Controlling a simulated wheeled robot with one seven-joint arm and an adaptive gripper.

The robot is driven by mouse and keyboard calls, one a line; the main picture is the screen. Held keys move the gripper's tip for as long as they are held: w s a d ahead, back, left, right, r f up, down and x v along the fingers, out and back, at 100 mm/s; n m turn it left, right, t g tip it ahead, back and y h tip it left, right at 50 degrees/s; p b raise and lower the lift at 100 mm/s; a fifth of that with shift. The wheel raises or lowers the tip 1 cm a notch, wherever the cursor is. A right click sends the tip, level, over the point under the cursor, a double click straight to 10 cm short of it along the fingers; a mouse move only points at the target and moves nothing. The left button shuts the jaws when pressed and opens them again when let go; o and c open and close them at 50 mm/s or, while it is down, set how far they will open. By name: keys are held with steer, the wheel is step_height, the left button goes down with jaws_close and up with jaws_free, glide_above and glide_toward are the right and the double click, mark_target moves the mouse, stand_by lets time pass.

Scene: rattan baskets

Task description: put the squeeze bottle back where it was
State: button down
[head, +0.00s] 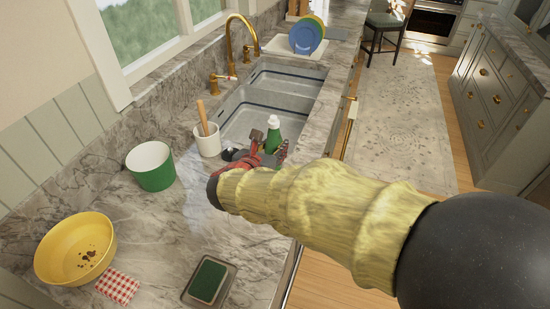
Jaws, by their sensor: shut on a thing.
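The squeeze bottle (273,135) is green with a white top. It stands roughly upright in the head view, beside the near end of the sink (245,112). My gripper (270,146) is shut on the bottle, with dark fingers on either side of it. My arm comes in from the right and hides the lower part of the bottle. I cannot tell whether its base touches the counter (180,225).
A white crock (207,142) with a wooden handle stands just left of my gripper. A green pot (151,168), a yellow bowl (75,235), a checkered cloth (118,286) and a green sponge (208,281) on a tray lie nearer. Counter between pot and sponge is clear.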

steer(key=shift+w+a+f+b, duration=0.1)
steer(key=shift+w+f+b, duration=0.75)
steer(key=shift+w+f, duration=0.7)
steer(key=shift+w+d+f+b, duration=0.1)
steer(key=shift+w+f+b, duration=0.9)
steer(key=shift+f, duration=0.9)
steer(key=shift+w+a+f+b, duration=0.1)
steer(key=shift+w+f+b, duration=0.6)
steer(key=shift+w+f, duration=0.9)
steer(key=shift+s+f, duration=0.1)
steer(key=shift+f, duration=0.05)
steer(key=shift+f, duration=0.15)
steer(key=c, duration=1.3)
jaws_free()
